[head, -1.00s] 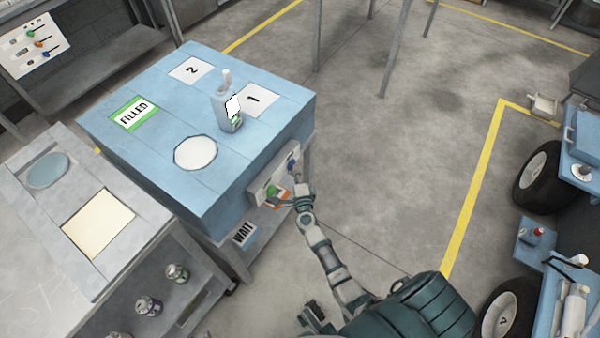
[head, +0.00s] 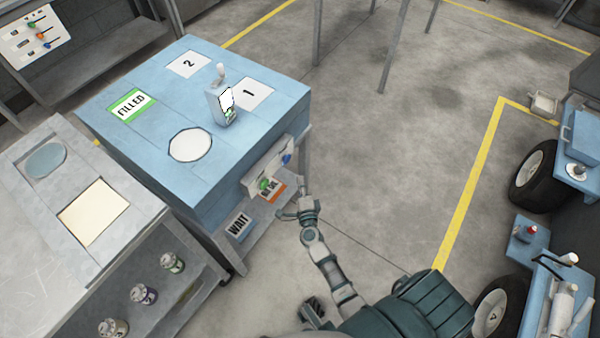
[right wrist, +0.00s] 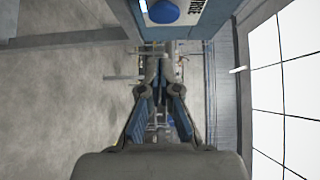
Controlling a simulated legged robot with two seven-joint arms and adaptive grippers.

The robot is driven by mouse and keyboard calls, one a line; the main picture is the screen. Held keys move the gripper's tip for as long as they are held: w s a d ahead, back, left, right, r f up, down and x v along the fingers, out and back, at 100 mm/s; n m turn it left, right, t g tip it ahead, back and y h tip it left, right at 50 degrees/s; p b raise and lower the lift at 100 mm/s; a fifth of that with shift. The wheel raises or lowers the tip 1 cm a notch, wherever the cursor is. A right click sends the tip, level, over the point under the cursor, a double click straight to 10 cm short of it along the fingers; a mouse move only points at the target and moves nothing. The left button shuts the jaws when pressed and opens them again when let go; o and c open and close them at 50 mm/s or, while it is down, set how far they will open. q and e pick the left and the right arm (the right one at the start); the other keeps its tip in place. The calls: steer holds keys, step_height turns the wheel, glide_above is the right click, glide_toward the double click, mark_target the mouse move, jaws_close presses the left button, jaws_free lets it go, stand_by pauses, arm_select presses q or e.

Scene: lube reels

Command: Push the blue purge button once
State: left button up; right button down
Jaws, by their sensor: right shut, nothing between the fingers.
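The blue purge button (head: 287,158) is on the white control panel (head: 262,172) on the front of the blue bench. A green button (head: 264,184) sits lower left on the panel. The blue button (right wrist: 163,12) also shows large at the top edge of the right wrist view, beside a partly cut-off label. My right gripper (head: 296,208) is below and in front of the panel, apart from the button. In the right wrist view its fingers (right wrist: 160,68) meet, with nothing between them. My left gripper is not recognisable in either view.
A bottle (head: 222,98) stands on the blue bench (head: 150,150) near marker 1. A grey table (head: 130,220) with cans on its lower shelf is at left. A wheeled blue cart (head: 535,240) is at right. The floor between is clear.

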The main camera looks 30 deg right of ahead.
arm_select(q)
steer(key=shift+s+a+g, duration=0.1)
steer(key=shift+s+g, duration=0.3)
steer(key=shift+s, duration=0.45)
arm_select(e)
steer(key=shift+d+v, duration=0.15)
steer(key=shift+v, duration=1)
steer(key=shift+d+v, duration=0.1)
steer(key=shift+v, duration=1.1)
arm_select(q)
steer(key=shift+a, duration=0.35)
arm_select(e)
steer(key=shift+s+a+r, duration=0.1)
steer(key=shift+a+r, duration=0.1)
steer(key=shift+a, duration=0.15)
